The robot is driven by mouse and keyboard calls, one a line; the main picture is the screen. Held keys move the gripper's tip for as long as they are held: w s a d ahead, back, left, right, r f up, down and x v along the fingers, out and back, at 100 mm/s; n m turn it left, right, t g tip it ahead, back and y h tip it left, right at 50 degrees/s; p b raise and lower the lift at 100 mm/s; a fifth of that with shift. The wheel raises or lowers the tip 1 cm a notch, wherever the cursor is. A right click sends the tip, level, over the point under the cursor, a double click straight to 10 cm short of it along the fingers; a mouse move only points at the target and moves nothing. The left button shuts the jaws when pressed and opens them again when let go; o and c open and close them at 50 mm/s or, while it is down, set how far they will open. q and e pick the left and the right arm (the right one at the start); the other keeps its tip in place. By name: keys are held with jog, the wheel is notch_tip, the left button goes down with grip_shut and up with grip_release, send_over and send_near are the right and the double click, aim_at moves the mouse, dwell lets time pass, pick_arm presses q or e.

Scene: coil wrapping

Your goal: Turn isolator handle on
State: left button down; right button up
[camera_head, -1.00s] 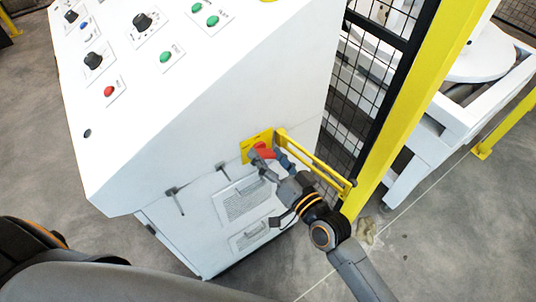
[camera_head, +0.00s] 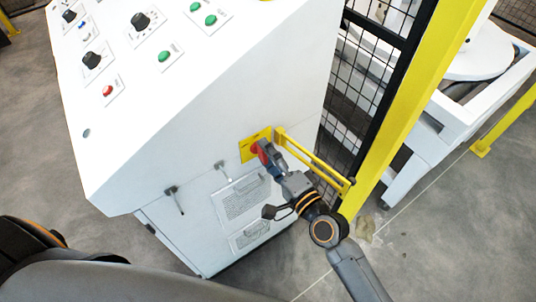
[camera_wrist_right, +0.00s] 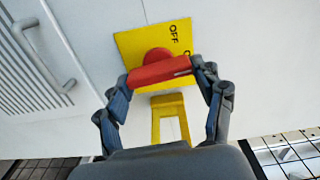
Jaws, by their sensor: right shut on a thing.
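The red isolator handle (camera_wrist_right: 160,71) sits on a yellow plate (camera_wrist_right: 126,43) with "OFF" lettering, in the right wrist view. In the head view the plate (camera_head: 246,151) is on the front of the white cabinet, with the red handle (camera_head: 255,150) partly hidden by my gripper. My right gripper (camera_head: 264,148) is at the handle. In the right wrist view its fingers (camera_wrist_right: 160,76) are shut on the two ends of the handle's bar, which lies nearly level with its right end slightly higher. My left gripper is not in view; part of my body fills the lower left.
A yellow bar guard (camera_head: 314,160) sticks out from the cabinet just right of the handle. The white cabinet (camera_head: 190,130) carries knobs and buttons on top and door handles (camera_head: 174,200) below. A yellow post (camera_head: 400,110) and mesh fence stand at the right.

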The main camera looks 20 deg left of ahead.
jog(key=shift+m, duration=0.7)
jog(key=o, duration=1.2)
jog(key=shift+c, duration=0.2)
jog(key=v, duration=1.2)
jog(key=shift+f, duration=0.1)
